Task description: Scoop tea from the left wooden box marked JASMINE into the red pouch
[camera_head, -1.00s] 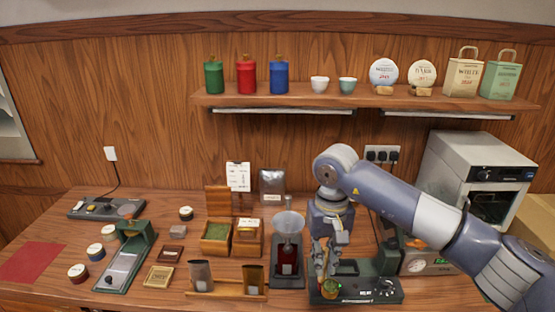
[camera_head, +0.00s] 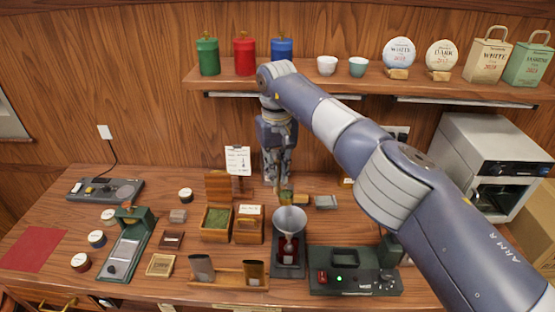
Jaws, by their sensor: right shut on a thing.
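The left wooden box (camera_head: 203,233) stands open with green loose tea (camera_head: 217,216) in it; its marking is too small to read. The red pouch (camera_head: 287,250) stands in a dark stand (camera_head: 288,270) under a grey funnel (camera_head: 290,219). My right gripper (camera_head: 281,187) points down just behind the funnel's rim. It is shut on a small gold-and-green cup-like scoop (camera_head: 286,197), held close above the funnel's back edge. Its contents cannot be made out clearly. My left gripper is not in view.
A second wooden box (camera_head: 248,236) stands right of the open one. A wooden rack (camera_head: 230,278) with two pouches is in front. A dark green device (camera_head: 352,284) is right of the funnel.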

